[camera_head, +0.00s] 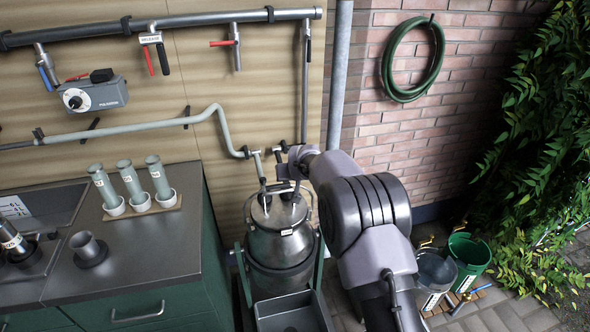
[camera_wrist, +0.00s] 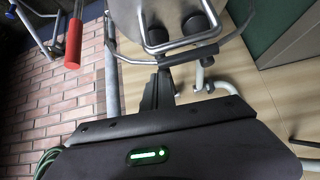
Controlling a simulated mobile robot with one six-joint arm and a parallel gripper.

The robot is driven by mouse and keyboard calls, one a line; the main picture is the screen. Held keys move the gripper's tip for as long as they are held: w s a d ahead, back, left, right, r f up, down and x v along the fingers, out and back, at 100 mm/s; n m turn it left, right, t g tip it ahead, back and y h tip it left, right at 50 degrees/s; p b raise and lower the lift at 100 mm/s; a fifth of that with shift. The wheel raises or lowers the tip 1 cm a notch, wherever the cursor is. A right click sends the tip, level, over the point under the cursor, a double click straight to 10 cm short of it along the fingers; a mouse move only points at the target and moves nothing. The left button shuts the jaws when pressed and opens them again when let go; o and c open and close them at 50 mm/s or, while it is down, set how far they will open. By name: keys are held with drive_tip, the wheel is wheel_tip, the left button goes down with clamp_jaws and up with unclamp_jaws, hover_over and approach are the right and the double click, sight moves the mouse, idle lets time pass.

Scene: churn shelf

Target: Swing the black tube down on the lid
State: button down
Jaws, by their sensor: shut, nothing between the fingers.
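The steel churn (camera_head: 281,245) stands below the wall pipes, and its grey lid (camera_head: 262,217) faces up. The lid also shows at the top of the wrist view (camera_wrist: 137,18). Two short black tube pieces (camera_head: 287,196) with metal elbows sit at the lid; in the wrist view they are two round black stubs (camera_wrist: 157,38). I cannot tell which one the task names. A curved bar with a dark middle (camera_wrist: 190,54) crosses in front of them. My gripper (camera_wrist: 161,80) is shut and empty, its tips close to this bar; contact is unclear. My arm hides part of the churn's right side.
A grey pipe (camera_head: 150,129) runs along the wall and bends down beside the churn. A counter (camera_head: 155,245) with upright tubes is at left. A grey trough (camera_head: 290,312) is in front of the churn. Buckets (camera_head: 470,257) stand at right.

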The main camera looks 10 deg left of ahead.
drive_tip(key=p+v, duration=0.3)
drive_tip(key=v, duration=1.2)
drive_tip(key=shift+w, duration=0.1)
